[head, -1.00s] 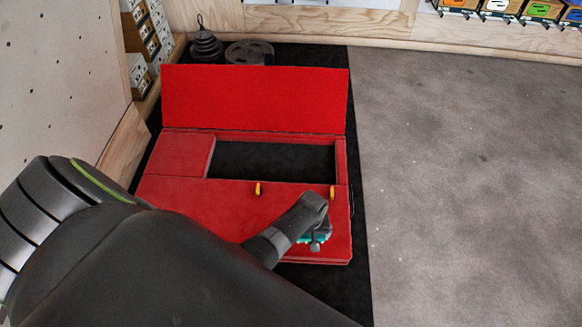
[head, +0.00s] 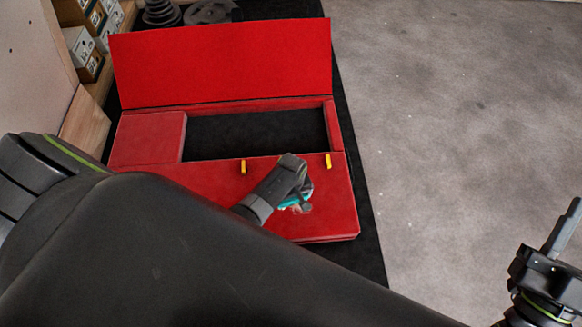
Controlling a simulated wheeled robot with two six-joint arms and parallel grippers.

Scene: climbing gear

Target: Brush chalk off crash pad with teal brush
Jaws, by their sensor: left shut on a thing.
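The red crash pad (head: 150,138) lies on the dark mat, with its back panel (head: 220,62) raised behind a rectangular opening. Two yellow tabs (head: 243,166) (head: 327,160) sit on its front section. My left gripper (head: 292,190) is over the right part of that front section. It is shut on the teal brush (head: 294,201), which shows only in part under the fingers. The brush is at or just above the pad; contact is hidden. A small pale smudge (head: 306,209) shows beside it. My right gripper (head: 545,255) is at the right edge, away from the pad, its jaw opening unclear.
Grey floor (head: 450,120) to the right is clear. A dark mat (head: 355,140) surrounds the pad. Dark weights (head: 208,12) stand behind it. Boxes (head: 82,50) and a wall with a wooden edge (head: 85,125) bound the left. My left arm hides the lower left.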

